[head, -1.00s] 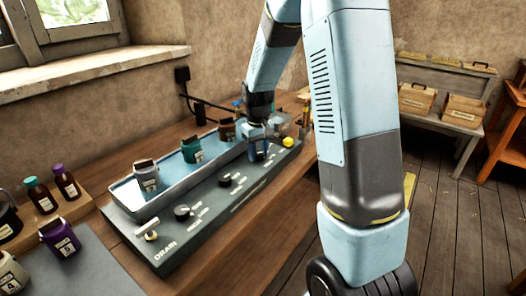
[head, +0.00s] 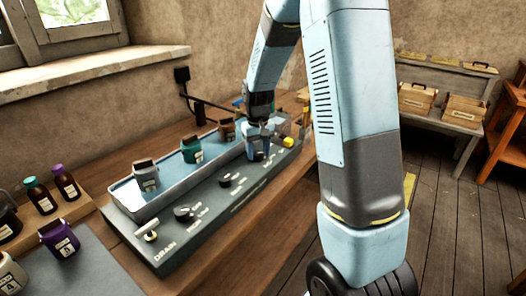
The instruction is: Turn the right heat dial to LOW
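The grey control panel (head: 170,250) runs along the front of a long tray on the bench, with the word DRAIN at its near end. Two black dials show clear of my arm: a near one (head: 183,213) and a middle one (head: 226,180). My gripper (head: 258,154) points down at the far part of the panel, over a dark dial that appears to be the right heat dial. The fingers largely hide this dial, so its pointer and setting cannot be read. Whether the fingers are closed on it is too small to tell.
The tray (head: 125,190) behind the panel holds grey, teal and brown containers. A yellow-ended piece (head: 287,141) shows just right of my gripper. A light T-shaped handle (head: 147,231) stands near DRAIN. Bottles and a purple container (head: 60,238) stand at left.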

